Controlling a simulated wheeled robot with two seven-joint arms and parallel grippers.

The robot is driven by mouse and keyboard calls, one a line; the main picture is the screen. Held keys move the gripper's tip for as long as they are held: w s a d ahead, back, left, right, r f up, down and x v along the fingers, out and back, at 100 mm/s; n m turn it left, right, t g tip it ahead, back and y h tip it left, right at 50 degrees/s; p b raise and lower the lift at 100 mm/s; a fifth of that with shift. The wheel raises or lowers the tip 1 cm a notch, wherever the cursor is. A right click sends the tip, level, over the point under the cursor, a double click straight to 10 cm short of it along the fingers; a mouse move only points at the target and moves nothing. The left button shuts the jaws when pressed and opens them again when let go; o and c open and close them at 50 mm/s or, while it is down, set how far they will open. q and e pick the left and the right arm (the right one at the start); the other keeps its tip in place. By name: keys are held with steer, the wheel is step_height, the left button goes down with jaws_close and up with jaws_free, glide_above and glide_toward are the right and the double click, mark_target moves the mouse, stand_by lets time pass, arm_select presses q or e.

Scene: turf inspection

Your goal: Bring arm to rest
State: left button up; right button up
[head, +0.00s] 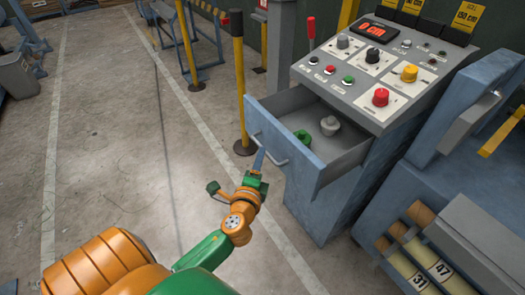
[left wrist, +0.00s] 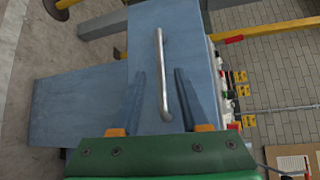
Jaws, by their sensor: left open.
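My left gripper (head: 259,161) is in front of the pulled-out drawer (head: 312,170) of the grey-blue control console, close to the drawer's metal handle (head: 268,150). In the left wrist view my open gripper (left wrist: 158,76) has one blue finger on each side of the handle (left wrist: 162,75); I cannot tell whether they touch it. The fingers point at the blue drawer front (left wrist: 146,40). My right gripper is not in view.
The console top (head: 350,75) carries a red display, knobs and buttons. A yellow post (head: 239,90) on a dark base stands behind my left gripper. A blue machine with numbered rolls (head: 405,278) is at the right. Concrete floor (head: 110,150) at the left is clear.

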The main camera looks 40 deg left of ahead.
arm_select(q)
steer(key=shift+v, duration=0.85)
steer(key=s+d+f+n+g+h+p, duration=0.2)
steer(key=s+f+n+g, duration=0.3)
steer(key=f, duration=0.7)
steer(key=s+d+f+g+h+p, duration=0.1)
steer(key=s+d+f+g+h, duration=0.15)
steer(key=s+f, duration=0.7)
steer(key=s+d+f+n+g+h, duration=0.1)
steer(key=s+f+n+g, duration=0.2)
steer(key=s, duration=0.6)
steer(key=s+d+f+n+g+h+p, duration=0.1)
steer(key=s+d+f+n+g, duration=0.1)
steer(key=s+f, duration=0.6)
steer(key=s+n+g, duration=0.1)
steer(key=n, duration=0.1)
steer(key=shift+s+d+f+n+p, duration=0.25)
steer(key=shift+n+p, duration=0.05)
